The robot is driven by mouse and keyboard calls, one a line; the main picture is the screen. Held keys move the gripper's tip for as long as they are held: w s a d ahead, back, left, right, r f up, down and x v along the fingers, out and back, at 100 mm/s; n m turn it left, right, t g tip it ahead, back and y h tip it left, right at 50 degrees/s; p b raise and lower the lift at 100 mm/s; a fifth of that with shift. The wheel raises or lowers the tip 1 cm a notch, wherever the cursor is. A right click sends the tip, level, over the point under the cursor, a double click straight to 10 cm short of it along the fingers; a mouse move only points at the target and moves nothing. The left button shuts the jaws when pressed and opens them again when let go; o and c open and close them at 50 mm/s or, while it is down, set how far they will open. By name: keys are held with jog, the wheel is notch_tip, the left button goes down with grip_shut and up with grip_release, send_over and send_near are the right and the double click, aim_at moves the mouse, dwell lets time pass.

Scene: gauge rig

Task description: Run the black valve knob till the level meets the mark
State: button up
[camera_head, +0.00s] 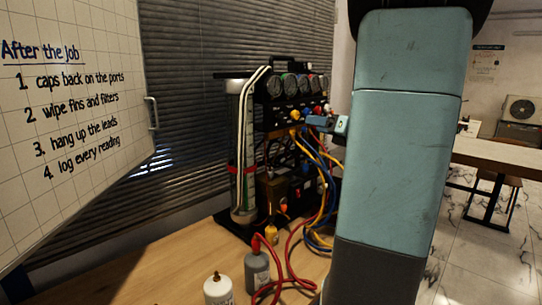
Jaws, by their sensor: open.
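A clear upright level tube (236,130) stands at the left of the rig, with a red band (236,169) around its lower half. The liquid level in it is too dark and small to make out. The manifold with several round gauges (290,86) sits to its right, with small coloured knobs (303,112) below. I cannot pick out the black valve knob for sure. My gripper (329,123) shows only as small pale blue parts beside the coloured knobs, at the manifold's right end. It is open. My teal arm hides the space right of it.
Red, yellow and blue hoses (317,185) hang from the manifold onto the wooden bench (190,260). A grey bottle (257,268) and a white bottle (218,290) stand at the front. A whiteboard (70,110) fills the left. Bare bench lies left of the bottles.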

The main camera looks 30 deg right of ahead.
aim_at(284, 119)
dwell(0.4)
jog(key=w+a+n, duration=0.1)
jog(key=w, duration=0.3)
jog(key=w+a+n, duration=0.1)
jog(key=w+a, duration=0.1)
jog(key=w, duration=0.2)
jog(key=w+a+n, duration=0.1)
jog(key=w, duration=0.3)
jog(key=shift+w+a+n, duration=0.3)
jog(key=shift+a+n, duration=0.05)
jog(key=shift+n, duration=0.05)
dwell(0.3)
